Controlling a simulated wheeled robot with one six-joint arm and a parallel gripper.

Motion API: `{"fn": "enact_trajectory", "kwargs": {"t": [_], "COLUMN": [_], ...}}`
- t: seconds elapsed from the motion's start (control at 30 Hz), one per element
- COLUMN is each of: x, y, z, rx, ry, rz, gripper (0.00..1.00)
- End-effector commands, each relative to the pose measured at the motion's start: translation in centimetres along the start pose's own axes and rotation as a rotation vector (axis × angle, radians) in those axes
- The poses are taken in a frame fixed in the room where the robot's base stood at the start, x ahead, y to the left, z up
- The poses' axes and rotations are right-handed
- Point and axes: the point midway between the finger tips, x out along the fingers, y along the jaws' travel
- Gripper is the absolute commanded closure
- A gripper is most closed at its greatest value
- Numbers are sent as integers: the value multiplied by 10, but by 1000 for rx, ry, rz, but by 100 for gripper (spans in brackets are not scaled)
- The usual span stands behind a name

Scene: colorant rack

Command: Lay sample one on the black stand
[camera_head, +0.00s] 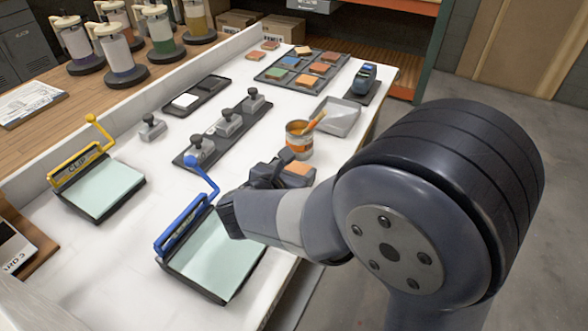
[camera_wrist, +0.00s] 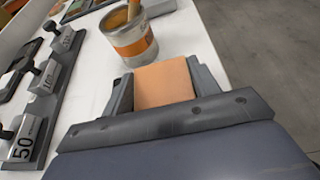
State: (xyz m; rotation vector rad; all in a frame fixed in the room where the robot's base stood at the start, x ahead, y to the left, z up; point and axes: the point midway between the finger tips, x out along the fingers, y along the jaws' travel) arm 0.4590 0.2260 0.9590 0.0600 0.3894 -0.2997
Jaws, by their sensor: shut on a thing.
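My gripper (camera_head: 284,172) is shut on an orange square sample (camera_head: 297,169), held over the white table near its right edge, just in front of the paint can. In the wrist view the orange sample (camera_wrist: 163,84) lies between the two fingers (camera_wrist: 160,92). No label shows on it, so I cannot tell its number. A long black stand (camera_head: 212,84) with a white square on one part and a bare dark part lies at the back left. A smaller black base (camera_head: 374,93) carries a blue device (camera_head: 365,76). Which one is the task's stand is unclear.
A paint can (camera_head: 299,141) with a brush stands just beyond my gripper. A weight rack (camera_head: 237,134) is left of it and a grey tray (camera_head: 338,117) beyond. A dark tray (camera_head: 287,65) holds several coloured tiles. A blue-handled clip board (camera_head: 217,256) lies below my arm.

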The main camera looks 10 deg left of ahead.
Motion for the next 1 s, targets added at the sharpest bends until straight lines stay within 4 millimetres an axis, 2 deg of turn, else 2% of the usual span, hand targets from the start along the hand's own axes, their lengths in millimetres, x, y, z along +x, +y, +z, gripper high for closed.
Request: {"fn": "enact_trajectory", "kwargs": {"t": [0.17, 0.2, 0.43, 0.83, 1.0], "x": [2, 1, 1, -1, -32], "y": [0, 0, 0, 0, 1], "z": [-4, -3, -3, 3, 0], "rx": [1, 1, 0, -1, 1], "ry": [0, 0, 0, 0, -1], "rz": [0, 0, 0, 0, 5], "gripper": [64, 41, 22, 21, 21]}}
